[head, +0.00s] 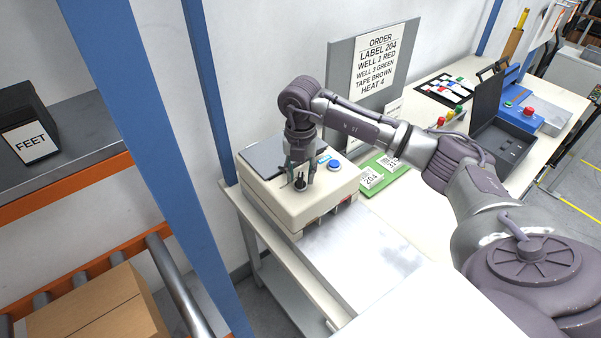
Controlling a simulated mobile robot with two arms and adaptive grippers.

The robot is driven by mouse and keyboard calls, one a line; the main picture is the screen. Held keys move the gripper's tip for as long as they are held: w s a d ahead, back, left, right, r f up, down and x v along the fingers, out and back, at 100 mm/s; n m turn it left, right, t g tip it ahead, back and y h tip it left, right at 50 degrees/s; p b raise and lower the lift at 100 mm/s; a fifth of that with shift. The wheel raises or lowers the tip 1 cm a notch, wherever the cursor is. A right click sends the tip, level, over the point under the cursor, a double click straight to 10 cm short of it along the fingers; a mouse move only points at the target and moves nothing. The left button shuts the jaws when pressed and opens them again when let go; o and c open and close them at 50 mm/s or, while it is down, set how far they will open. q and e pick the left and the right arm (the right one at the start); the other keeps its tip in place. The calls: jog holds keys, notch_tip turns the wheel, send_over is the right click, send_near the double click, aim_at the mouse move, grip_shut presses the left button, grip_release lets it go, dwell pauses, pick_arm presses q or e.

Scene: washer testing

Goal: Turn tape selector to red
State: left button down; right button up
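A cream-coloured box-shaped machine (277,205) stands on the bench at the centre of the head view. A small dark knob (300,184) sits on its top, and a blue button (334,165) is to the right of it. My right gripper (300,178) points down over the top of the machine, with its fingertips at the dark knob. The fingers look to be around or beside the knob; whether they grip it is too small to tell. The knob's markings are hidden or unreadable. My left gripper is out of view.
An order sign (375,60) reading "TAPE BROWN" stands behind the machine. A green board with labels (378,173) lies to its right. A blue post (140,130) rises at left.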

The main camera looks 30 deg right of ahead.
aim_at(300, 175)
notch_tip(300, 175, up, 12)
dwell(0.4)
jog(key=shift+f, duration=0.1)
dwell(0.4)
